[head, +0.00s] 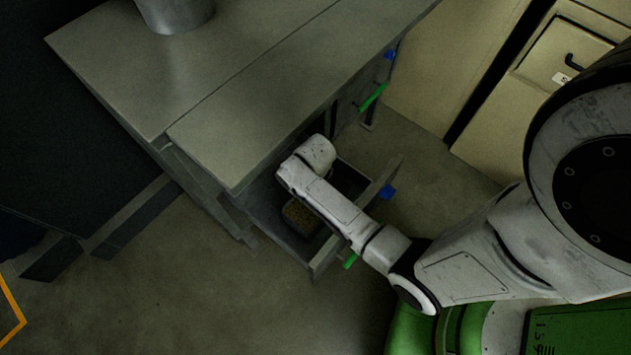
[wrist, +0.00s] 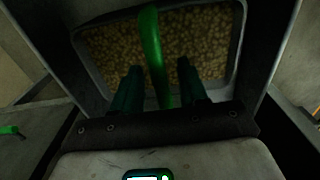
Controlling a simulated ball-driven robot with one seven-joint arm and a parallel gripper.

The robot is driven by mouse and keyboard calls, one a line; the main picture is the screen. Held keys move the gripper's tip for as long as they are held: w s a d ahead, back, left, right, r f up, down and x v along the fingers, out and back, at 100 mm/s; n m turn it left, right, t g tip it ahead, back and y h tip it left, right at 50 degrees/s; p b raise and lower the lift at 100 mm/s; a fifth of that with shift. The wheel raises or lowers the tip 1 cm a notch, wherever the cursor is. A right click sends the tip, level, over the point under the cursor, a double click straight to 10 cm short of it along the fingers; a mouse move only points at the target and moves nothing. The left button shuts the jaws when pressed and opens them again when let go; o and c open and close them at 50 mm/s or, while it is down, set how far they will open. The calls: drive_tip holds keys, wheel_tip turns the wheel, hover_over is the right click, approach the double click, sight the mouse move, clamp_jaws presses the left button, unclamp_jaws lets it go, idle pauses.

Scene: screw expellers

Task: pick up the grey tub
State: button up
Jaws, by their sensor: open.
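The grey tub (wrist: 239,45) holds brown-yellow pellets and fills the upper middle of the wrist view. In the head view the tub's contents (head: 299,216) show in an open drawer, partly behind my arm. My gripper (wrist: 158,72) is open, with two dark fingers over the near part of the tub. A green bar (wrist: 151,45) runs between the fingers; I cannot tell whether it belongs to the tub. The fingers do not visibly press on it. In the head view my gripper is hidden under my arm.
The open drawer (head: 328,254) stands out from a grey workbench (head: 240,135), whose top overhangs it. Green handles (head: 373,97) and blue tabs (head: 388,192) stick out of the drawer fronts. A metal cylinder (head: 174,12) stands on the bench. Beige cabinets (head: 560,55) are at upper right.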

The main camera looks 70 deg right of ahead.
drive_tip(key=shift+f, duration=0.2)
clamp_jaws()
idle(0.3)
